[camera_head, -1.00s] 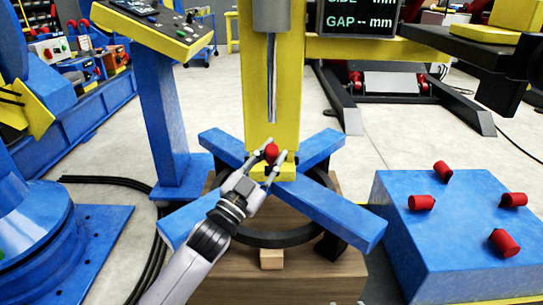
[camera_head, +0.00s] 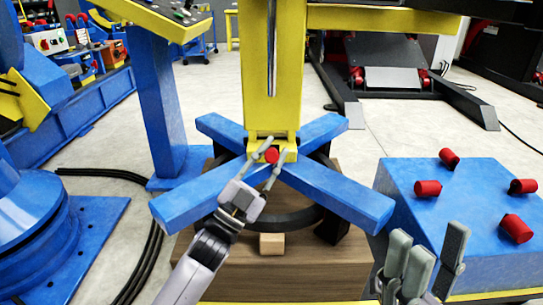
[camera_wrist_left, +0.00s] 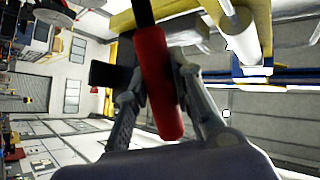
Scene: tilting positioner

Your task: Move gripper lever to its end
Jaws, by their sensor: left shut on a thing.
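The gripper lever ends in a red knob (camera_head: 271,156) at the foot of the yellow column, above the middle of the blue cross. In the left wrist view it is a red cylindrical handle (camera_wrist_left: 158,80) on a dark rod. My left gripper (camera_head: 268,158) is shut on this red handle, with one finger on each side. The lever's pivot is hidden in the head view. My right gripper (camera_head: 430,240) is at the lower right of the head view, its fingers apart and empty, away from the lever.
The yellow column (camera_head: 275,90) rises behind the lever. The blue cross (camera_head: 340,190) spreads around its foot above a wooden block (camera_head: 285,275). A blue box (camera_head: 470,195) with several red knobs stands on the right. A blue pedestal (camera_head: 160,100) with a control panel stands left.

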